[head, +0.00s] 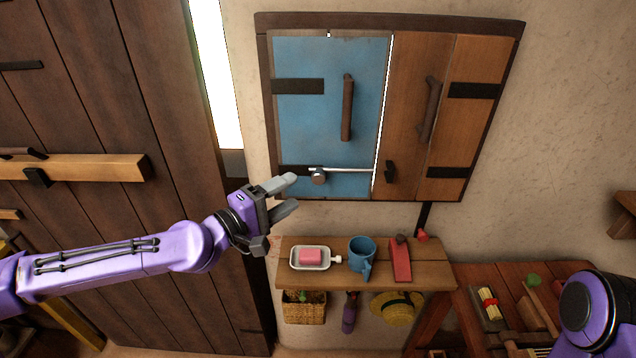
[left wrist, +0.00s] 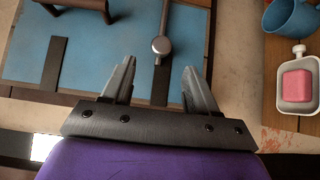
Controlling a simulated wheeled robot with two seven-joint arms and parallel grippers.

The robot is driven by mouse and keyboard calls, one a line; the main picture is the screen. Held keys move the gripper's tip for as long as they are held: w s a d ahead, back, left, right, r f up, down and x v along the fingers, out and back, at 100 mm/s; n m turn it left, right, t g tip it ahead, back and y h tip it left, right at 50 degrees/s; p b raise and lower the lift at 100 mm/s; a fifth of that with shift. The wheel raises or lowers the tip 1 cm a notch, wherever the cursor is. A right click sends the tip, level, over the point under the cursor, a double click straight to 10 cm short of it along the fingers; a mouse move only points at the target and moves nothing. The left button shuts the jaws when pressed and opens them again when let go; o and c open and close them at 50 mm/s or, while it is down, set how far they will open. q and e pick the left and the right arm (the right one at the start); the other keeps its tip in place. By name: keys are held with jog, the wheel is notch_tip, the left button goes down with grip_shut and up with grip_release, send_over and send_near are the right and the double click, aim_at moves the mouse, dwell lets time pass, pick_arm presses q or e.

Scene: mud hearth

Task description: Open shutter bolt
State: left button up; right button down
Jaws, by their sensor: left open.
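The shutter has a blue left leaf (head: 300,125) and a brown wooden right leaf (head: 408,120), with a thin bright gap between them. A pale metal bolt (head: 345,170) with a round grey knob (head: 319,178) lies level across the lower part of the blue leaf, its right end reaching toward a dark catch (head: 390,172) on the brown leaf. My left gripper (head: 290,194) is open and empty, just below and left of the knob. In the left wrist view, the knob (left wrist: 161,46) shows ahead, between the fingertips (left wrist: 158,78) and apart from them. My right gripper is out of view.
A wooden shelf (head: 437,275) below the shutter holds a dish with pink soap (head: 311,257), a blue mug (head: 361,254) and a red item (head: 401,262). A straw hat (head: 398,307) and a basket (head: 304,308) are under it. A dark plank door (head: 100,90) stands left.

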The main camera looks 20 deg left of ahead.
aim_at(315, 181)
pick_arm(q)
jog(key=w+d+b, duration=0.1)
jog(key=b, duration=0.1)
jog(key=w+d+f+b, duration=0.1)
jog(key=w+b, duration=0.1)
jog(key=shift+w+d+f, duration=0.1)
jog(key=shift+w+d, duration=0.05)
jog(key=shift+w, duration=0.15)
jog(key=x, duration=0.1)
jog(key=b+x, duration=0.2)
jog(key=x, duration=0.1)
jog(key=shift+r, duration=0.35)
jog(key=shift+w+d+r, duration=0.15)
jog(key=shift+w+d, duration=0.05)
jog(key=shift+w, duration=0.2)
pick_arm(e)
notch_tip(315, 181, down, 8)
